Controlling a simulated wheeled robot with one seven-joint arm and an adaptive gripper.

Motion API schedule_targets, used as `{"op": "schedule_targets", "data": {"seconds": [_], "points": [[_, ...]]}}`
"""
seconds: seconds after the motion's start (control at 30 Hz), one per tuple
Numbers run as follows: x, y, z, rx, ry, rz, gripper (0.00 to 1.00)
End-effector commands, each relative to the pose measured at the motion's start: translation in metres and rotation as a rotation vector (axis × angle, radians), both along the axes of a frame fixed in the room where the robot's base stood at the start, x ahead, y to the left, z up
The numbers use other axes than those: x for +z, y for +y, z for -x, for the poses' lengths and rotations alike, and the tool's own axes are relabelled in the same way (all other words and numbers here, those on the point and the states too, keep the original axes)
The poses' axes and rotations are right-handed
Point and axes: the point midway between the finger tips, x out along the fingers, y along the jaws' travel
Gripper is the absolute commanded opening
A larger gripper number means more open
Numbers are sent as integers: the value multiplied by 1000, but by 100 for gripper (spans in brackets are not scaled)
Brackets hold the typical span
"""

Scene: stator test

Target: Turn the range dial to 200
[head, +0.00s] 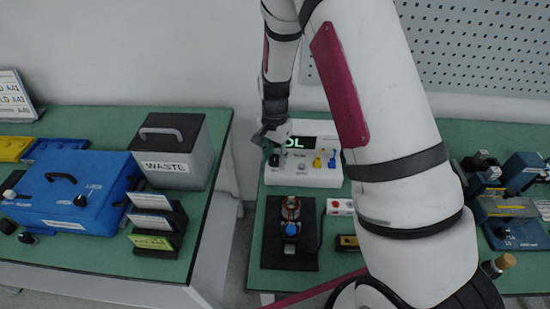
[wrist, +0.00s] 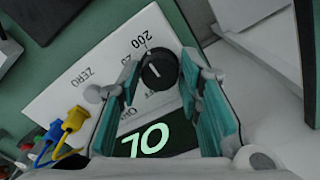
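The meter is a white box (head: 325,175) with a dark display (head: 308,143) lit with green characters that look like "OL". It also fills the middle of the wrist view, upside down (wrist: 75,90). The black round range dial (wrist: 158,69) has a white pointer line; "200" is printed just above it in the wrist view, and "OFF" seems to be below it. Which mark the pointer meets is hard to tell. My gripper (wrist: 160,62) is open, its teal fingers on either side of the dial, with small gaps visible.
Yellow and blue plugs (head: 325,160) sit in the meter's front right. A stator on a dark base (head: 290,245) stands in front of the meter. A waste bin (head: 175,150) and a blue case (head: 75,190) are on the left table. A gap separates the tables.

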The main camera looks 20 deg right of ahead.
Motion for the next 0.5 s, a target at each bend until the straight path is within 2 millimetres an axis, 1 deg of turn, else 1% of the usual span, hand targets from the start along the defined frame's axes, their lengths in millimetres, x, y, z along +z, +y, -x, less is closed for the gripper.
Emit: {"op": "schedule_targets", "data": {"seconds": [0.33, 0.43, 0.5], "points": [[2, 0, 0, 3, 0, 0, 45], [12, 0, 1, 4, -1, 0, 45], [22, 0, 1, 4, -2, 0, 45]]}}
